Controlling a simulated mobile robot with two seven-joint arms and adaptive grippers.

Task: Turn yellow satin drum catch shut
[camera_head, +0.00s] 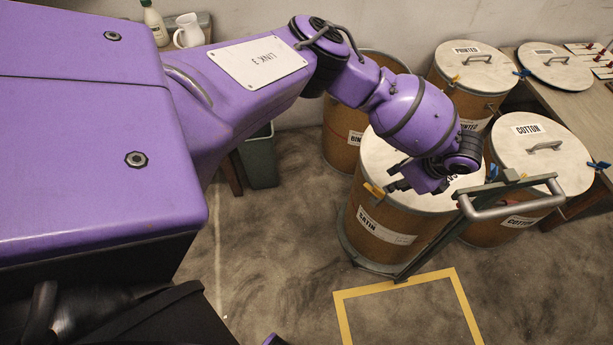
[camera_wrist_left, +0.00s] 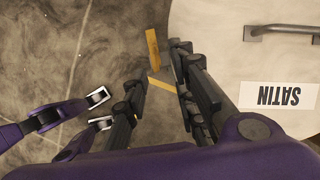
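The satin drum (camera_head: 365,215) is a brown drum with a pale lid and a SATIN label, near the middle right of the head view. Its yellow catch (camera_head: 374,190) is at the lid's rim on the left side. In the wrist view the yellow catch (camera_wrist_left: 153,48) stands out from the lid edge (camera_wrist_left: 210,30), with a second yellow piece below it. My left gripper (camera_head: 397,180) is over the lid close to the catch. In the wrist view its fingers (camera_wrist_left: 158,72) are apart, on either side of the catch's line, with nothing visibly held.
The satin drum stands on a wheeled frame with a grey handle (camera_head: 515,203) rising at its right. Other drums stand close behind and right, including a cotton drum (camera_head: 515,160) and a printed drum (camera_head: 455,92). A yellow floor outline (camera_head: 395,285) lies in front on clear floor.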

